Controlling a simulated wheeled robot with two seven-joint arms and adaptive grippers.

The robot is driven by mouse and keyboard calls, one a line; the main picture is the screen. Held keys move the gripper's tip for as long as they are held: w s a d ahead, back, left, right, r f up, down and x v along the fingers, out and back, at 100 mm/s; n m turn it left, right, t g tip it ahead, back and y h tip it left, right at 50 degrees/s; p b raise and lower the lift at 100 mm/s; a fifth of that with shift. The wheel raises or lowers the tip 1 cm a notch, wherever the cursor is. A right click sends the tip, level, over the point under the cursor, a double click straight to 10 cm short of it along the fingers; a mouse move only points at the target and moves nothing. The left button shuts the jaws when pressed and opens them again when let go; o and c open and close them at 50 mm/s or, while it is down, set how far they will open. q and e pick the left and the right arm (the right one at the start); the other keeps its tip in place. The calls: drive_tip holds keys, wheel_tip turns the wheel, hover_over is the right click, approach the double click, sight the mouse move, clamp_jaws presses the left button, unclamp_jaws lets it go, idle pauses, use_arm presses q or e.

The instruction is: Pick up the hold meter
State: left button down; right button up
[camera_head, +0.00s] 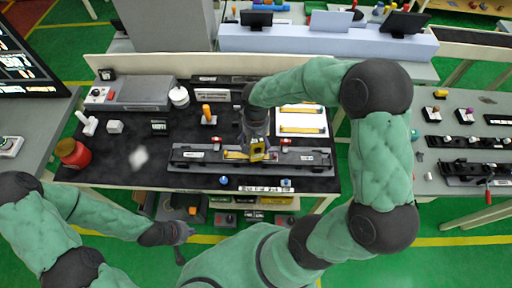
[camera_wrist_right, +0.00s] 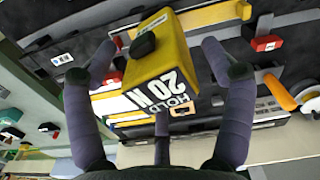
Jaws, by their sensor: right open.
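The hold meter (camera_wrist_right: 165,62) is a yellow block with a dark knob and a white label reading HOLD 20 N. In the head view the hold meter (camera_head: 257,153) shows at the long grey fixture, just below my right gripper (camera_head: 256,138). In the right wrist view my right gripper (camera_wrist_right: 157,45) is open, with fingers on both sides of the meter. I see gaps beside the block, and whether any finger touches it is unclear. My left gripper (camera_head: 184,234) is low in front of the table, small and dark, and its fingers cannot be made out.
The long grey fixture (camera_head: 205,157) with red clips lies across the black mat (camera_head: 115,165). A red jar (camera_head: 72,153), an orange-handled tool (camera_head: 207,114) and a white tray (camera_head: 300,115) with yellow strips stand around it. The mat's left front is fairly clear.

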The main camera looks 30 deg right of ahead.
wheel_tip(320, 180, down, 2)
